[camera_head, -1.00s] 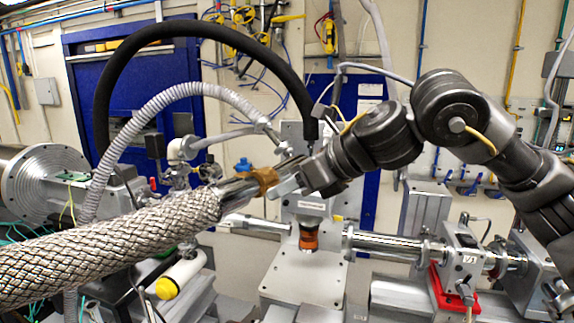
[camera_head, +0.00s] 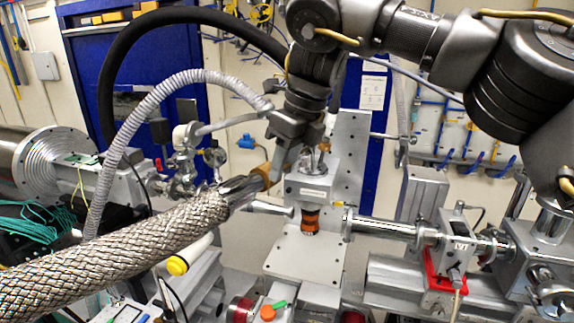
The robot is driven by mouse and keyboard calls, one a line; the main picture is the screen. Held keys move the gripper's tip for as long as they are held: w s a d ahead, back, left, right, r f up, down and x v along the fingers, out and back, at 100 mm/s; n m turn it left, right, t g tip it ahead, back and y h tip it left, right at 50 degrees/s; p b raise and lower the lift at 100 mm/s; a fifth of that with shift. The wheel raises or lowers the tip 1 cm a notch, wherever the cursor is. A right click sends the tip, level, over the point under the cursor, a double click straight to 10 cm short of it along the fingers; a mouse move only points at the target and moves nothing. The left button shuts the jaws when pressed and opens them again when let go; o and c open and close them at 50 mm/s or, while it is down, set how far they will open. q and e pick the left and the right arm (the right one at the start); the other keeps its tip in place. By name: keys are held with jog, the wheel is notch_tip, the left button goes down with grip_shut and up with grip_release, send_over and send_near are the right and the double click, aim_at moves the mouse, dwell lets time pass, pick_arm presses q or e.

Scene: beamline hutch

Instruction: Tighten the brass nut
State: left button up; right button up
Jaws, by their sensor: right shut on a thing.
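The brass nut (camera_head: 261,177) sits at the end of the thick braided metal hose (camera_head: 140,232), around the bright metal pipe end. My right gripper (camera_head: 274,173) comes down from above, its fingers shut on the nut's right side. The fingers hide part of the nut. My left gripper is not in view.
A grey block with an orange-ringed objective (camera_head: 310,220) stands just right of the nut, close to my fingers. A ribbed grey hose (camera_head: 108,180) and a black hose (camera_head: 107,95) arch at the left. A steel beam pipe (camera_head: 382,228) runs right to a red bracket (camera_head: 440,275).

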dwell(0.5)
jog(key=o, duration=1)
jog(key=shift+a, duration=0.1)
jog(key=v, duration=1)
jog(key=shift+r, duration=0.4)
